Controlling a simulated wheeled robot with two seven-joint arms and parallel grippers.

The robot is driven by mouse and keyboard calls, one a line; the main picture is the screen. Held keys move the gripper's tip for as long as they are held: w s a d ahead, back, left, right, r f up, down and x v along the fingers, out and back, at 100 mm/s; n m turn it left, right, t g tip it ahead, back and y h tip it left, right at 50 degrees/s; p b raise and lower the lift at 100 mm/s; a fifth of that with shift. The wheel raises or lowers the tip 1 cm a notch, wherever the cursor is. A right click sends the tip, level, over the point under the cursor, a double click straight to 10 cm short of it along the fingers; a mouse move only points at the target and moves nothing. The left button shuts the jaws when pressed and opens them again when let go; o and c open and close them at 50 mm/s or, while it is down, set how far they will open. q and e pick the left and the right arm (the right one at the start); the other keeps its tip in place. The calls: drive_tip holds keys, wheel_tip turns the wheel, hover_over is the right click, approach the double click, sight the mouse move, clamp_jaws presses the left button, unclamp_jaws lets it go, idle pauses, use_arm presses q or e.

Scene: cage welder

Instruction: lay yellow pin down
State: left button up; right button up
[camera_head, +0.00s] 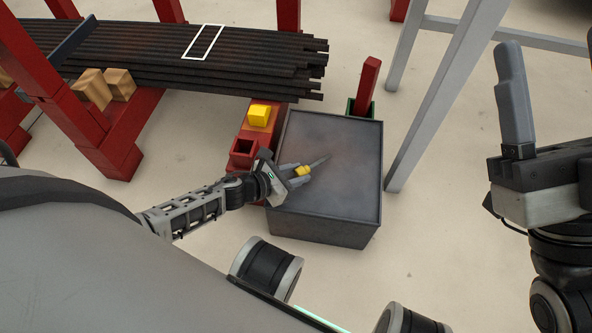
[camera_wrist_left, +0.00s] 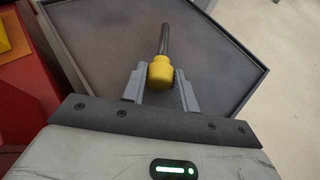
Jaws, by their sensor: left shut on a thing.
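The yellow pin has a yellow head (camera_head: 303,171) and a thin grey shaft; it also shows in the left wrist view (camera_wrist_left: 160,72). My left gripper (camera_head: 300,174) is shut on the yellow head, with one finger on each side (camera_wrist_left: 160,88). The shaft points away from the gripper over the dark grey metal box top (camera_head: 345,140), which has a raised rim (camera_wrist_left: 225,30). I cannot tell whether the pin touches the surface. My right gripper (camera_head: 550,120) is at the right edge, far from the pin, fingers apart and empty, partly cut off by the frame.
A red stand (camera_head: 243,150) with a square hole and a yellow block (camera_head: 258,115) is just left of the box. Dark bars (camera_head: 200,55) lie on a red rack behind. A grey frame leg (camera_head: 440,100) stands right of the box. The box top around the pin is clear.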

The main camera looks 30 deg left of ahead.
use_arm(q)
drive_tip(key=shift+f, duration=0.3)
idle(0.5)
drive_tip(key=o, duration=1.1)
drive_tip(key=shift+o, duration=0.2)
drive_tip(key=shift+s, duration=0.1)
drive_tip(key=shift+s+a+r, duration=0.15)
drive_tip(key=shift+s, duration=0.1)
drive_tip(key=p+v, duration=0.2)
drive_tip(key=v, duration=0.3)
drive_tip(key=shift+r+p, duration=0.15)
drive_tip(key=shift+p, duration=0.2)
drive_tip(key=p+v, duration=0.2)
drive_tip(key=v, duration=0.8)
drive_tip(key=shift+p, duration=0.35)
use_arm(e)
wheel_tip(320, 180, down, 9)
drive_tip(key=m+g+h, duration=0.3)
drive_tip(key=m+h, duration=0.4)
drive_tip(key=m, duration=0.3)
drive_tip(key=shift+w+a, duration=0.15)
drive_tip(key=shift+w, duration=0.15)
use_arm(q)
drive_tip(key=shift+s, duration=0.1)
use_arm(e)
drive_tip(key=shift+f, duration=0.1)
